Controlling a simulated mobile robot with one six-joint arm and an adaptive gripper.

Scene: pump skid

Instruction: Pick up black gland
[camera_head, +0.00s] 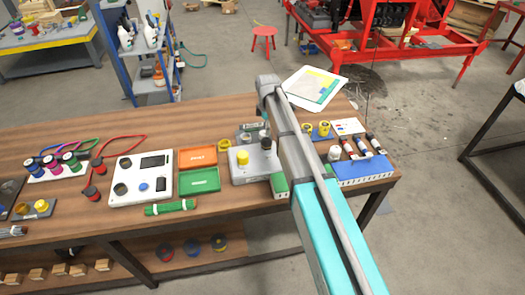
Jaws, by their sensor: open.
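I cannot tell for sure which part is the black gland. One candidate is a small dark round part (266,143) at the back right of the grey block (243,175), near a yellow cap (243,157). My arm (300,165) reaches in from the lower right over the bench, and covers part of the bench right of the grey block. My gripper does not show clearly; it is hidden or out of view.
The wooden bench (120,232) also holds a white panel (140,192), orange (198,157) and green (200,180) trays, a green bundle (171,207) and a blue rack (362,172). A blue shelf stand (152,60) and red frame (375,45) stand behind.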

